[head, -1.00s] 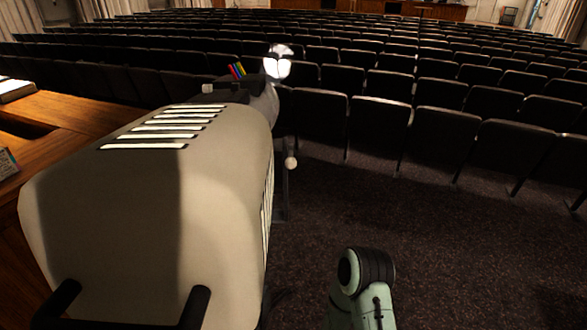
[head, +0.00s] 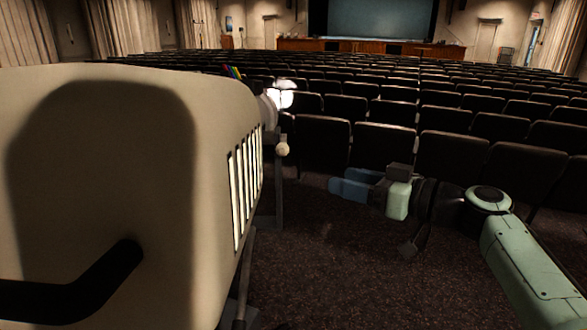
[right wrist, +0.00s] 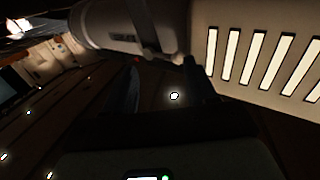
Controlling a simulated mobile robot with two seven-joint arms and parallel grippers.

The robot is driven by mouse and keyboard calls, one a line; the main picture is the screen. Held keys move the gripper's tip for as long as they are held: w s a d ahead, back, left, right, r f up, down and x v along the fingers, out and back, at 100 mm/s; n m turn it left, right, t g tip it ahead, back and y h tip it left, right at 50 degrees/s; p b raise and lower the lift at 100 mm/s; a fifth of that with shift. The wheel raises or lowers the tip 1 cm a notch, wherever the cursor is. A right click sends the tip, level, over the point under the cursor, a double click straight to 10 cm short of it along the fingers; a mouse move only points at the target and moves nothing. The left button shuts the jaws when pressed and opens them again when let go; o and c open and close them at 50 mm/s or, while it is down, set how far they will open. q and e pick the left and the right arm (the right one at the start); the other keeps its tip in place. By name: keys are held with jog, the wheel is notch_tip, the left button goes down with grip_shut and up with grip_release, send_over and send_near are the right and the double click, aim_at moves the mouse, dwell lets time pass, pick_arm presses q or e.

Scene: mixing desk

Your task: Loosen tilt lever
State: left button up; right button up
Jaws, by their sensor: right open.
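A big beige spotlight (head: 110,130) fills the left of the head view, with lit vents on its side. A small pale round knob (head: 282,149), which looks like the end of the tilt lever, shows at the lamp's right side, by a dark upright post. My right gripper (head: 345,184), with blue fingers, is open and empty, to the right of the knob and apart from it. The right wrist view is dark; it shows the lamp's vented side (right wrist: 262,58) and front barrel (right wrist: 125,22). I cannot make out the lever clearly there. My left gripper is out of view.
A black bent handle (head: 95,280) sticks out at the lamp's rear. Rows of dark seats (head: 385,140) stand beyond, with a stage screen at the back. Dark carpet (head: 330,270) lies open between the lamp and my right arm.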

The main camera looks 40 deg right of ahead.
aim_at(283, 146)
notch_tip(283, 146, up, 4)
jog(key=s+a+n, duration=0.1)
jog(key=s, duration=0.1)
jog(key=w+a+t+p, duration=0.1)
jog(key=w+a+p, duration=0.1)
jog(key=w, duration=1)
jog(key=shift+w+a+f+y+p, duration=0.25)
jog(key=shift+a+y+p, duration=0.1)
jog(key=shift+a, duration=0.55)
jog(key=shift+s, duration=0.1)
grip_shut()
